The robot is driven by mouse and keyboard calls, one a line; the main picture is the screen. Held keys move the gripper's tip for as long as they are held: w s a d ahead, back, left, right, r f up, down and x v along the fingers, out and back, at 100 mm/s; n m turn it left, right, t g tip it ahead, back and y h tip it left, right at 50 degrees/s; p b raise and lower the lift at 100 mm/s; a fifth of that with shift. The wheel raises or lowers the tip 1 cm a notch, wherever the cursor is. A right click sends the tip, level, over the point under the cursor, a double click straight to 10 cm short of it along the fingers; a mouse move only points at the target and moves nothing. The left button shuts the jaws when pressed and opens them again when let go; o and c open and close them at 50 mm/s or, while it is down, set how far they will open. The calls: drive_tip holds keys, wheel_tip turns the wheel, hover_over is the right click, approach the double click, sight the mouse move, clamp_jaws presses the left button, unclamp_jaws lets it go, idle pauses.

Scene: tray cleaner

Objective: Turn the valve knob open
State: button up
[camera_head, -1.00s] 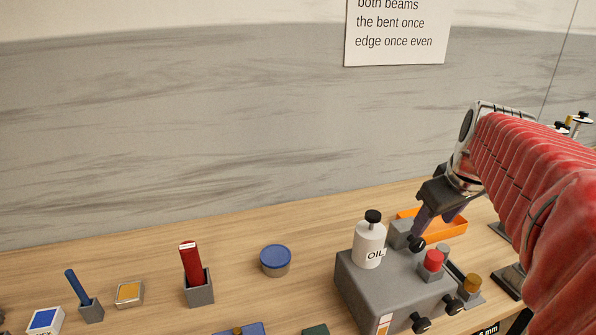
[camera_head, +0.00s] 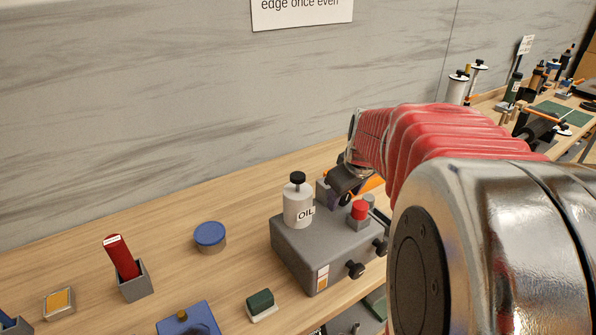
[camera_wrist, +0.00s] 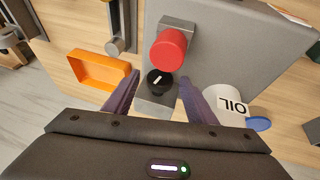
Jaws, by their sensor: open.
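In the wrist view a black round knob (camera_wrist: 158,82) with a white line sits on a small grey block of the grey machine (camera_wrist: 230,45). My gripper (camera_wrist: 160,84) is open, with its purple fingertips on either side of this knob and a visible gap at each side. I cannot tell how deep the fingers reach around it. In the head view the machine (camera_head: 305,255) stands on the table, and my gripper (camera_head: 346,196) is low behind the oil bottle; the knob is hidden there.
A red button (camera_wrist: 170,48) stands close beside the knob. A white oil bottle (camera_head: 297,208) stands on the machine, near the right finger in the wrist view. An orange tray (camera_wrist: 98,70) lies beside the machine. Black front knobs (camera_head: 355,270) stick out. A blue-lidded tin (camera_head: 210,237) stands to the left.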

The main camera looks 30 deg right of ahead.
drive_tip(key=shift+c, duration=0.2)
drive_tip(key=c, duration=1)
